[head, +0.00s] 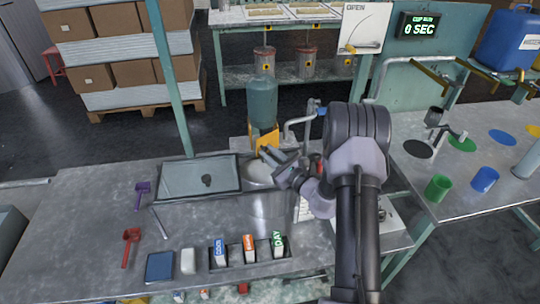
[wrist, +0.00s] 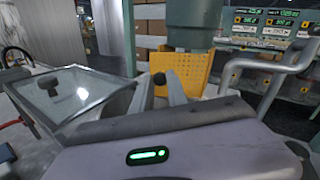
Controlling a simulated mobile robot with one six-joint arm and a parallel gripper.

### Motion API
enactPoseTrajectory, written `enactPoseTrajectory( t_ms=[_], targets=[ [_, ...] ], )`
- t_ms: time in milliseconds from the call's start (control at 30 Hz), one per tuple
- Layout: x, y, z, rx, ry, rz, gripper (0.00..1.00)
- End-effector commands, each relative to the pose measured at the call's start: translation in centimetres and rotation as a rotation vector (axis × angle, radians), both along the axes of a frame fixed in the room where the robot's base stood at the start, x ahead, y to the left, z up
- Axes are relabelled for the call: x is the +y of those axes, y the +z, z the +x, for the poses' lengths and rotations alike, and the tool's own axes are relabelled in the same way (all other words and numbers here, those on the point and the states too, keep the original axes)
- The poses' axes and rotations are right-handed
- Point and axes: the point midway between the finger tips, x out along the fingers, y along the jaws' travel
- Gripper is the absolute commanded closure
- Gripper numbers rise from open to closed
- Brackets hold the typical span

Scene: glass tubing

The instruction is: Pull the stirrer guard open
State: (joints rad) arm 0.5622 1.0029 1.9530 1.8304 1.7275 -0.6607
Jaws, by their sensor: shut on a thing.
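The stirrer guard is a yellow perforated panel (wrist: 188,70) below the green stirrer body (wrist: 190,22), near the middle of the wrist view. In the head view the yellow guard (head: 263,137) shows in part behind my gripper (head: 270,157). A black knob (wrist: 158,78) shows in front of the guard, between the two fingertips of my gripper (wrist: 158,84) in the wrist view. My gripper is shut on this knob. The knob's joint to the guard is hidden. The guard looks upright; I cannot tell how far open it is.
A glass-topped framed lid (head: 199,176) with a black knob lies left of my gripper. A grey bent pipe (head: 300,122) stands close on the right. Small boxes (head: 249,248) stand at the bench front.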

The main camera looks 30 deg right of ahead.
Motion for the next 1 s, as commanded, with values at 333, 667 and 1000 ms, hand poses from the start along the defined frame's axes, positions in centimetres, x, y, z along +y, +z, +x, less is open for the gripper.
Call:
enactPoseTrajectory(
  t_ms=[333,667,1000],
  targets=[
    [-0.05,0.07,0.05,-0.001,0.034,0.0,1.0],
    [-0.04,0.08,0.05,-0.001,0.033,0.0,0.61],
    [-0.09,0.05,-0.14,0.0,0.032,0.001,0.59]
  ],
)
